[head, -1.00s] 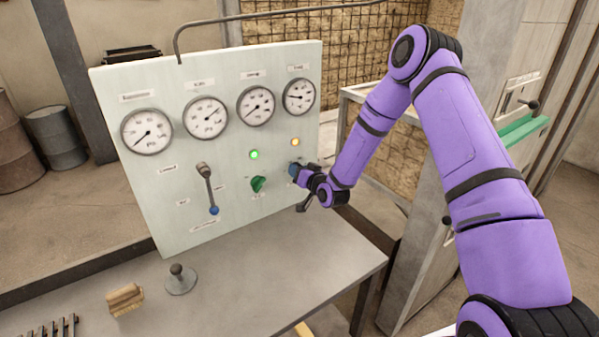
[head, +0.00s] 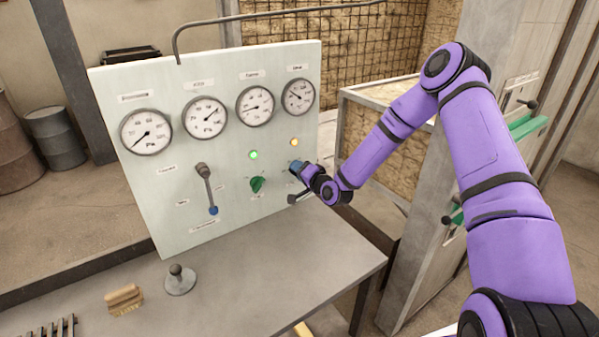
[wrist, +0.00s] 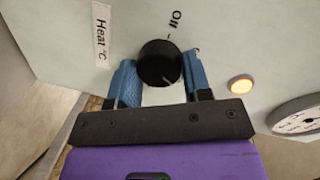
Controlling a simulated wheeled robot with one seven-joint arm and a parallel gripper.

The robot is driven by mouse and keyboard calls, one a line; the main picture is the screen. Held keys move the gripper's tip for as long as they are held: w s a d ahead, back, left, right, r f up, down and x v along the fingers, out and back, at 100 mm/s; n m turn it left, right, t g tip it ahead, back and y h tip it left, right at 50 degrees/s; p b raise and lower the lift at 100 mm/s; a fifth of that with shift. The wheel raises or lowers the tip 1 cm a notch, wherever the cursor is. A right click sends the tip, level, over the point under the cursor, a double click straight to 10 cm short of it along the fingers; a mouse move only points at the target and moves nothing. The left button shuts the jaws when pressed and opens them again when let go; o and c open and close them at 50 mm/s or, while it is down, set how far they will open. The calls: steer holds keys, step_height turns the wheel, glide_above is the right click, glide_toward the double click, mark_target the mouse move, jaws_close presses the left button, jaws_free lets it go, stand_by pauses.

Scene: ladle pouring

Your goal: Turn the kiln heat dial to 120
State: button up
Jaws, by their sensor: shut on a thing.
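The heat dial (wrist: 160,62) is a round black knob on the pale control panel (head: 240,190). In the wrist view it sits between the two blue fingers of my gripper (wrist: 161,82), which is shut on it. A "Heat °C" label (wrist: 101,34) is at its left and an "Off" mark (wrist: 175,19) above it. A small light mark shows on the knob's lower part; I cannot read a number there. In the head view my gripper (head: 297,167) hides the dial at the panel's lower right.
Gauges sit along the panel's top, the rightmost (head: 298,97) above my gripper. A green knob (head: 257,185), a lever (head: 208,188), and green (head: 253,155) and amber (head: 294,142) lamps are to the left or above. The table (head: 270,270) below is mostly clear.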

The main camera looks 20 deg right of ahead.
steer(key=shift+f, duration=0.1)
stand_by(0.4)
steer(key=o, duration=0.9)
steer(key=v, duration=1)
steer(key=shift+s+d, duration=0.15)
steer(key=shift+s, duration=0.2)
